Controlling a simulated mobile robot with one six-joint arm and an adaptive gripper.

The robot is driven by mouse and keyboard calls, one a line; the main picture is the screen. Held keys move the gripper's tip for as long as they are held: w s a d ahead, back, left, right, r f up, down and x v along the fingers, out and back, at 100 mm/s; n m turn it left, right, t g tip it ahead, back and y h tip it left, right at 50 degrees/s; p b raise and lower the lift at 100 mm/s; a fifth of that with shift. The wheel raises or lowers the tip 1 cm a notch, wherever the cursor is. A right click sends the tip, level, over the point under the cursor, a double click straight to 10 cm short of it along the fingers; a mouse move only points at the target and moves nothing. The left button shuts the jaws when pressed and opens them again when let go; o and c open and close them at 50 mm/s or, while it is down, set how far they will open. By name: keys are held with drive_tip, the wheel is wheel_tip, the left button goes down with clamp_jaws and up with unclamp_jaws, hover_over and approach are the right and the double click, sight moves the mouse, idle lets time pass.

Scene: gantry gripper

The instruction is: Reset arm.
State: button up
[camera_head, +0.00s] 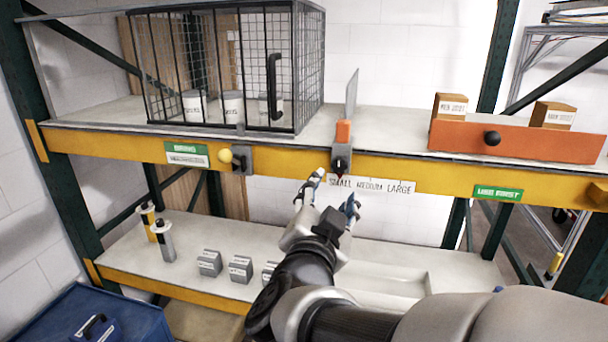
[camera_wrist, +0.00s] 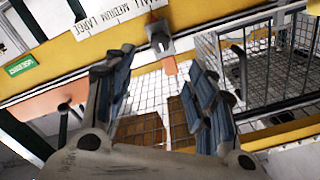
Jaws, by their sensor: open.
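My gripper (camera_head: 336,192) is open and empty, its two blue-padded fingers spread apart. In the head view it is in front of the shelf rack, just below the yellow upper beam. A grey selector with a dark knob (camera_head: 341,163) sits on that beam above the fingers, over a label strip (camera_head: 372,186) reading small, medium, large. In the wrist view my gripper (camera_wrist: 160,72) has the selector (camera_wrist: 159,41) beyond and between its fingers. I cannot tell the exact gap; no contact shows. My arm comes up from the lower right.
A mesh cage (camera_head: 235,65) with white containers stands on the upper shelf. An orange-fronted bin (camera_head: 515,140) holds small boxes at right. A yellow knob (camera_head: 225,156) is on the beam. Grey blocks (camera_head: 240,269) sit on the lower shelf; a blue case (camera_head: 98,328) is lower left.

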drive_tip(key=s+a+f+n+g+y+b, duration=0.1)
drive_tip(key=s+f+n+g+y+b, duration=0.1)
drive_tip(key=s+f+n+y+b, duration=0.3)
drive_tip(key=s+a+f+n+g+y+b, duration=0.1)
drive_tip(key=a+f+n+g+y+b, duration=0.15)
drive_tip(key=f, duration=0.45)
drive_tip(key=s+d+f+n+g+h+b, duration=0.1)
drive_tip(key=s+d+f+g, duration=0.3)
drive_tip(key=s, duration=0.3)
drive_tip(key=s+d+f+g+h+b, duration=0.1)
drive_tip(key=s+d+f+b, duration=0.1)
drive_tip(key=s+d+f, duration=0.3)
drive_tip(key=s+d+f+n+g+h+b, duration=0.1)
drive_tip(key=s+d+f+g, duration=0.2)
drive_tip(key=s+f, duration=0.4)
wheel_tip(320, 180, up, 16)
drive_tip(key=p, duration=1.5)
drive_tip(key=shift+s+a, duration=0.2)
drive_tip(key=shift+s, duration=0.2)
